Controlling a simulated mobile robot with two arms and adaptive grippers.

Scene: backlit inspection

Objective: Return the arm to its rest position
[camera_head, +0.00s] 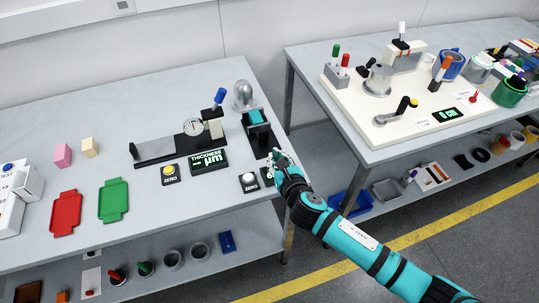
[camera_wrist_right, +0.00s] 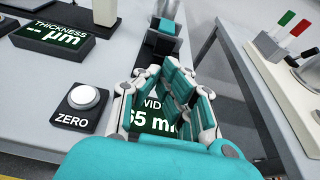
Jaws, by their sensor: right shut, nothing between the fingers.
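My right arm (camera_head: 360,245) reaches in from the lower right of the head view. Its gripper (camera_head: 279,157) is at the right edge of the left bench, just in front of a black device with a teal block (camera_head: 256,117). The teal block also shows beyond the fingers in the wrist view (camera_wrist_right: 165,27). My left gripper is not in view.
A white ZERO button (camera_head: 248,181) sits left of the gripper, with a THICKNESS display (camera_head: 208,160) further left. Red (camera_head: 66,213) and green (camera_head: 113,201) trays lie on the left bench. A gap separates it from the right bench, which bears a white board (camera_head: 357,112).

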